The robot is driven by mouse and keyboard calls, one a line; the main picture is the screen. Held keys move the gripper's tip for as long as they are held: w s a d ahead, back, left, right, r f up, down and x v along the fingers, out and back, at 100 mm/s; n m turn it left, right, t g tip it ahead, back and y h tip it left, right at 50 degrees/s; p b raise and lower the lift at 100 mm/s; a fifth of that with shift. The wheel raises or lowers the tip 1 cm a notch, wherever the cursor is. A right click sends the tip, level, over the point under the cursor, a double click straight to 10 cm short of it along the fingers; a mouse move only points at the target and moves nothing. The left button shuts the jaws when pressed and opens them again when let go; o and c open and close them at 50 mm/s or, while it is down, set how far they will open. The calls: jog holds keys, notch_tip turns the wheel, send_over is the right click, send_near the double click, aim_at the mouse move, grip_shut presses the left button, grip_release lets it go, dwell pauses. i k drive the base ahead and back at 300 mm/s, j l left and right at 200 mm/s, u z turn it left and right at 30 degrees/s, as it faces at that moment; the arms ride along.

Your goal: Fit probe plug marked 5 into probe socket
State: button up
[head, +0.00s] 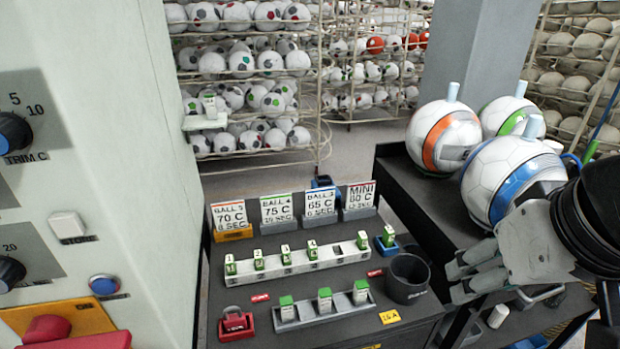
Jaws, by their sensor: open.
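Several small green-and-white plugs (284,252) stand in a long white rack (337,262) on the dark bench. One more green plug (388,236) stands in a blue holder at the right. The marks on the plugs are too small to read, so I cannot tell which is marked 5. I cannot identify the probe socket with certainty; a small white fitting (205,121) juts out from the machine's far edge. My gripper (457,279) is at the right, open and empty, its fingers pointing left, to the right of the black cup and apart from the plugs.
A grey tray (300,321) with larger green-topped pieces and a red holder (236,324) are at the front. A black cup (407,278) stands between rack and gripper. Upright label cards (278,207) line the back. Balls (443,138) sit on the right-hand stand.

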aim_at(338, 254)
jog(key=i+l+u, duration=0.1)
jog(key=u, duration=0.4)
jog(key=i+l+u, duration=0.25)
jog(key=u, duration=0.25)
